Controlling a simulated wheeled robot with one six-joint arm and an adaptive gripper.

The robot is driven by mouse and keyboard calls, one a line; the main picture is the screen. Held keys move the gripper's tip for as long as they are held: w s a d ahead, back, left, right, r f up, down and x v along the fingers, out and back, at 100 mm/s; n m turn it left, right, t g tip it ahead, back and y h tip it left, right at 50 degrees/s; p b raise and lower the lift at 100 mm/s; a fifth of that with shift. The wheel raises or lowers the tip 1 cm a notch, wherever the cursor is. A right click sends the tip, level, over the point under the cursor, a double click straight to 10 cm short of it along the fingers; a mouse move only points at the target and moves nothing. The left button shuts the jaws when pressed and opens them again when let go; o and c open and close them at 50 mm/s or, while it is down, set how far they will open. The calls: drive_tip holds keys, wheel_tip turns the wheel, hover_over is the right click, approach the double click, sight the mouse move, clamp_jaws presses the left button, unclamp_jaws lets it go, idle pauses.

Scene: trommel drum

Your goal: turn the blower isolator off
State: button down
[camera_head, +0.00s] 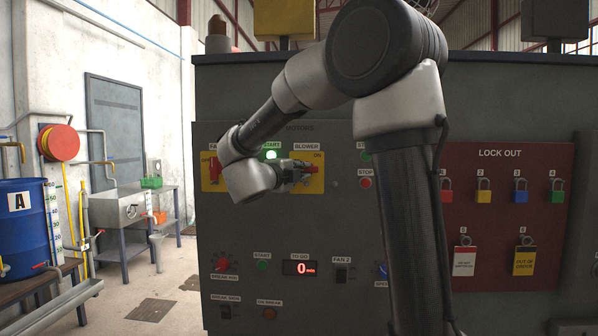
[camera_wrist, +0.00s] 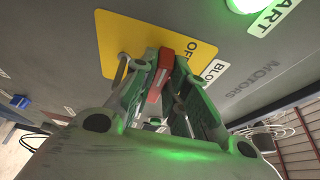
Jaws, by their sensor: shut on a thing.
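The blower isolator is a red handle on a yellow plate (camera_head: 315,185) on the grey panel, under a BLOWER label. The word ON shows at the plate's top in the head view. My gripper (camera_head: 292,172) is at the handle, coming from the left, and covers part of it. In the wrist view the red handle (camera_wrist: 159,82) sits between the two fingers of my gripper (camera_wrist: 158,72), which is shut on it. The yellow plate (camera_wrist: 120,40) lies behind, with part of the word OFF readable. The handle's exact angle is hard to tell.
A lit green START button (camera_head: 271,155) is just above left of my gripper. Another isolator plate (camera_head: 211,172) is to the left, and a red STOP button (camera_head: 366,183) to the right. A red lock-out board (camera_head: 505,225) with padlocks is further right.

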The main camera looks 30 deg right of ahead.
drive_tip(key=shift+f, duration=0.1)
idle(0.3)
drive_tip(key=c, duration=1.4)
unclamp_jaws()
drive_tip(key=v, duration=1.2)
